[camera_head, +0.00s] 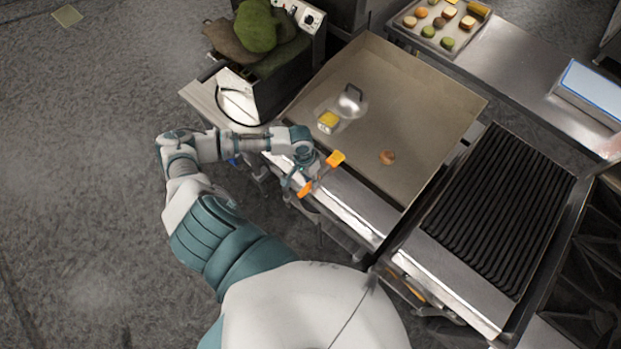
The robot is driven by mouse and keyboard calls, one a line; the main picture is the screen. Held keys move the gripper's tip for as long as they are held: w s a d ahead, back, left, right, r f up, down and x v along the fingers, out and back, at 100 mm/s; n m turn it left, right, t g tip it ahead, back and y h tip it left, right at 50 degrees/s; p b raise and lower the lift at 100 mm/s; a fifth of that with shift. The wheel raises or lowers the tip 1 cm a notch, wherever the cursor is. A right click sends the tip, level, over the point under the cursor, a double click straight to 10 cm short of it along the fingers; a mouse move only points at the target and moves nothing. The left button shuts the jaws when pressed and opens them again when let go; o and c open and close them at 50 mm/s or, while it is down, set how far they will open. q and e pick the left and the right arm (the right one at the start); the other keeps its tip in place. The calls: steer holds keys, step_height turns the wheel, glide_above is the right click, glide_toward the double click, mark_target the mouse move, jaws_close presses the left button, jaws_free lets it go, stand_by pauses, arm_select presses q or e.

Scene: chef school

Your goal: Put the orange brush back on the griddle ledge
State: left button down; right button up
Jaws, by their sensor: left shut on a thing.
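The orange brush (336,159) is held in my left gripper (314,177), which is shut on it. Orange shows on both sides of the fingers, one part toward the griddle and one toward the front. The brush is over or very near the griddle ledge (350,208), the metal strip along the griddle's front; I cannot tell whether it touches it. The griddle (430,110) is a flat tan plate behind the ledge. My right gripper is not in view.
On the griddle are a round metal press (352,101), a yellow block (328,121) and a small brown round piece (387,157). A black ridged grill (500,205) stands to the right. A dark appliance with green things (258,28) stands behind left. The ledge's right part is clear.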

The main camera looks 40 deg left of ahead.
arm_select(q)
steer(key=shift+d, duration=0.2)
steer(key=c, duration=1)
jaws_free()
steer(key=shift+a, duration=0.1)
steer(key=shift+a+r, duration=0.15)
steer(key=shift+r, duration=0.05)
steer(key=v, duration=1.1)
steer(key=shift+r, duration=0.25)
